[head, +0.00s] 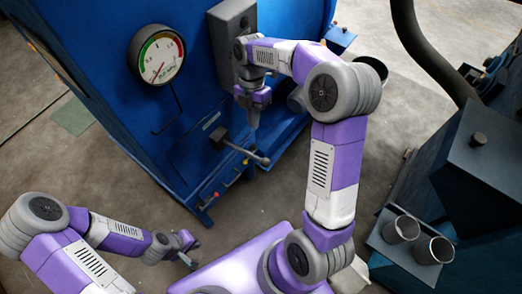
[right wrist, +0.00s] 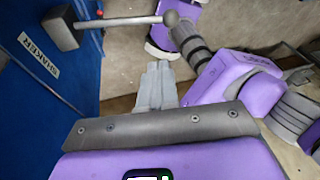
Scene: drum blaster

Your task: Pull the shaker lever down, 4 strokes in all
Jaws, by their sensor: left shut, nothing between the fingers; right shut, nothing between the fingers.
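The shaker lever (head: 242,150) is a thin rod running from a dark block on the blue cabinet's front to a grey ball knob. It points out to the right and slightly down in the head view. In the right wrist view the lever (right wrist: 120,21) spans the top, near a "SHAKER" label (right wrist: 38,55). My right gripper (head: 254,138) is shut and empty, its tips pointing down close to the lever's knob end. In the right wrist view its fingers (right wrist: 157,72) appear apart from the knob. My left gripper (head: 191,262) is shut and empty, low and away from the lever.
A round gauge (head: 157,55) is on the blue cabinet (head: 100,40). At the right, a dark machine (head: 480,150) stands with two metal cups (head: 402,229) on a ledge. Floor is clear between the machines.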

